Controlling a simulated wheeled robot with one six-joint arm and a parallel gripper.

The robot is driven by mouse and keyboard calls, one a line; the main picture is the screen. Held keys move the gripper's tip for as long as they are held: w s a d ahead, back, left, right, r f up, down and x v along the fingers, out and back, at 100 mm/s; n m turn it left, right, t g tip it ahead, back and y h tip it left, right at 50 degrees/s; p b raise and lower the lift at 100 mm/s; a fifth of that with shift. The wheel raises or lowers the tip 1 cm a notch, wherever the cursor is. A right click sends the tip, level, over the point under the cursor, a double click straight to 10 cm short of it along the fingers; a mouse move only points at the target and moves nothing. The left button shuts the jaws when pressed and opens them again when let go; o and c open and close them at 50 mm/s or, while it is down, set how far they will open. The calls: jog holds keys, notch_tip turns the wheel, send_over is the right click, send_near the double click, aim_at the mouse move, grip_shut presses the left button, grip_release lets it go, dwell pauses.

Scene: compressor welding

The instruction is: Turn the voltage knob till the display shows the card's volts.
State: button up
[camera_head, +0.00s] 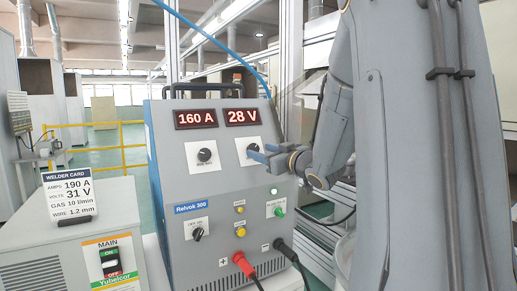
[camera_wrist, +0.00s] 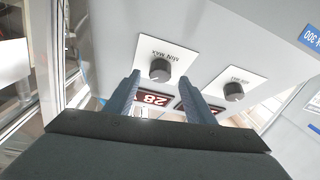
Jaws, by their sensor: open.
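The grey welder has a voltage display (camera_head: 242,116) reading 28 V. The voltage knob is a round black knob (camera_wrist: 160,70) on a white plate. The welder card (camera_head: 68,195) at the left reads 31 V for volts and 190 A for amps. My gripper (camera_head: 256,153) is open in front of the knob's plate. In the wrist view the fingertips (camera_wrist: 159,77) lie to either side of the knob, with gaps visible; whether they reach around it I cannot tell.
The amps display (camera_head: 195,118) reads 160 A, above a second black knob (camera_head: 204,155), which sits close to one finger's side in the wrist view (camera_wrist: 233,91). Below are buttons, a selector switch (camera_head: 198,234) and red and black cable plugs. A main-switch box (camera_head: 50,262) stands left.

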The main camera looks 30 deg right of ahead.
aim_at(255, 149)
jog(key=shift+w+a+p, duration=0.2)
jog(key=shift+w+p, duration=0.1)
jog(key=shift+w, duration=1.2)
jog(key=shift+c, duration=0.4)
jog(key=c, duration=1)
